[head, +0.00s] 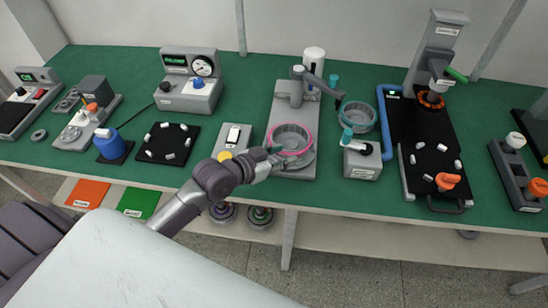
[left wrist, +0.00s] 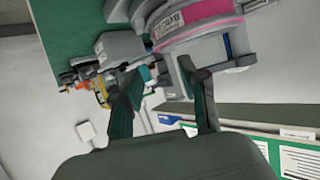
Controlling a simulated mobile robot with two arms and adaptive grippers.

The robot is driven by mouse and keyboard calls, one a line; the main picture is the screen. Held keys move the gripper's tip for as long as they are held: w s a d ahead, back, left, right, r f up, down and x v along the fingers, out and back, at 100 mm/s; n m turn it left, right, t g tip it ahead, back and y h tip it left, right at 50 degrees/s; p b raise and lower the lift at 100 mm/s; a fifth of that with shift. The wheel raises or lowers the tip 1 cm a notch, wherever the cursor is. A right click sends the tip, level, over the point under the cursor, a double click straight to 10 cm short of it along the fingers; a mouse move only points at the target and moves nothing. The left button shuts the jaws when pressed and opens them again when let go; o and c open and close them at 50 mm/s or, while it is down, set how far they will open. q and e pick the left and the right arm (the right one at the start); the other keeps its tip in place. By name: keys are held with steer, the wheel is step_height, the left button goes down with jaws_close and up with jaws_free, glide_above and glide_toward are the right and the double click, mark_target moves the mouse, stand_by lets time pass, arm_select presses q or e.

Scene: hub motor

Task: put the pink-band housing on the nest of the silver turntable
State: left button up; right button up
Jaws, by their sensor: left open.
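The pink-band housing (head: 291,138) is a grey open ring with a pink stripe. It appears seated upright on the silver turntable (head: 300,164) at the front of a grey fixture. My left gripper (head: 273,156) is open and empty, at the housing's front left. In the left wrist view the housing (left wrist: 205,22) is at the top, beyond the two spread fingers of my left gripper (left wrist: 165,100), with a gap between. The nest under the housing is hidden, so I cannot tell how exactly it sits. My right gripper is not in view.
A grey arm (head: 320,82) stands over the fixture behind the housing. A teal-band ring (head: 358,116) and a grey box (head: 362,160) stand to the right. A white-switch box (head: 233,138) is close to the left. The green table's (head: 230,112) front edge lies under my arm.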

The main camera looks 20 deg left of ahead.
arm_select(q)
steer(key=shift+v, duration=1.65)
steer(key=s+f+n+g+y, duration=0.2)
steer(key=s+f+g+y, duration=0.15)
steer(key=s, duration=0.75)
steer(key=s+f+n+g+y, duration=0.15)
steer(key=s+f+g, duration=0.3)
steer(key=s, duration=0.65)
step_height(320, 180, down, 25)
steer(key=s+g, duration=0.1)
steer(key=g, duration=0.1)
steer(key=s+a+f+g, duration=0.1)
steer(key=s+a+f, duration=0.2)
steer(key=s+f, duration=1.3)
steer(key=shift+s+f+y, duration=0.3)
steer(key=shift+s+f, duration=0.05)
steer(key=shift+s, duration=0.25)
